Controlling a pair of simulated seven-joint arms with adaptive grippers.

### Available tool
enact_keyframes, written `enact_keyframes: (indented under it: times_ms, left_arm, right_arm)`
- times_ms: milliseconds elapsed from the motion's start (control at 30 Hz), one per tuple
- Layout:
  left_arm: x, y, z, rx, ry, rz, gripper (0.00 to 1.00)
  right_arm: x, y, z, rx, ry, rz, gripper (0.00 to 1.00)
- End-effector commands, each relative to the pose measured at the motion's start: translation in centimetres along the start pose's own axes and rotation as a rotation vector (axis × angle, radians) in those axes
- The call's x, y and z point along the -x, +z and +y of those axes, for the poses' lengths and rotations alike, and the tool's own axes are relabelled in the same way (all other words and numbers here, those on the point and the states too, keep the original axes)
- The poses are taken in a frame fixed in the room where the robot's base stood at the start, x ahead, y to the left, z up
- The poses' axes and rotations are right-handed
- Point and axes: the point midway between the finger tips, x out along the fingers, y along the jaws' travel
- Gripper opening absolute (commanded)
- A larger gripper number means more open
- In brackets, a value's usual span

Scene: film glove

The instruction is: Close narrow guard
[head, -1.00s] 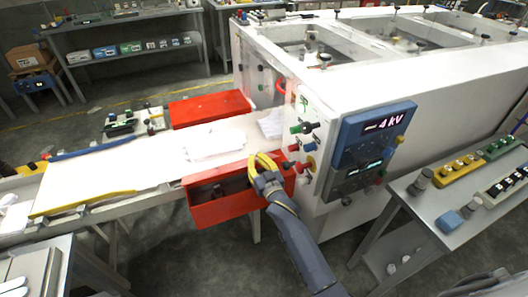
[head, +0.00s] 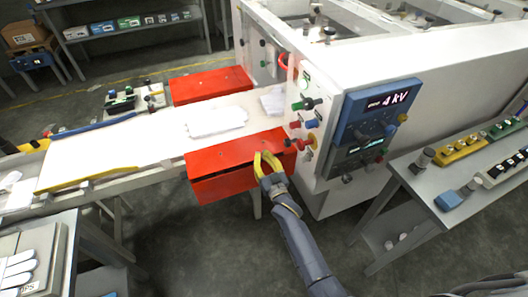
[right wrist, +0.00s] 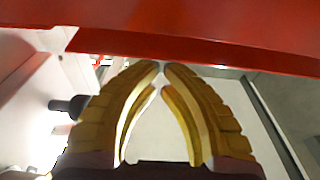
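The near red guard (head: 237,165) sits along the front edge of the white conveyor, beside the machine. My right gripper (head: 266,155) is at the front right of this guard. In the right wrist view its yellow fingers (right wrist: 163,66) meet at the tips with nothing between them, just below the red guard edge (right wrist: 200,45). I cannot tell whether the tips touch the guard. A second red guard (head: 210,85) lies flat on the conveyor's far side. My left gripper is not in view.
The white machine with its blue control panel (head: 378,115) and several knobs stands right of the guard. White film gloves (head: 216,122) lie on the belt (head: 115,150). A grey side table (head: 415,180) stands at right. Floor in front of the guard is clear.

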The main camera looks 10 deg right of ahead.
Motion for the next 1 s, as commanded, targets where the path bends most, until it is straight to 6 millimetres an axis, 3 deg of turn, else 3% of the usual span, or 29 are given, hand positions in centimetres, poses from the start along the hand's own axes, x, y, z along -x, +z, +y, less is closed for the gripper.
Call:
enact_keyframes:
  times_ms: [733,1000]
  left_arm:
    - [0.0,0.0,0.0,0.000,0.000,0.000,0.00]
    - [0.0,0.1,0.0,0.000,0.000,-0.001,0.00]
  right_arm:
    - [0.2,0.7,-0.2,-0.001,-0.003,0.001,0.00]
    - [-0.5,-1.6,-0.5,0.000,-0.010,0.004,0.00]
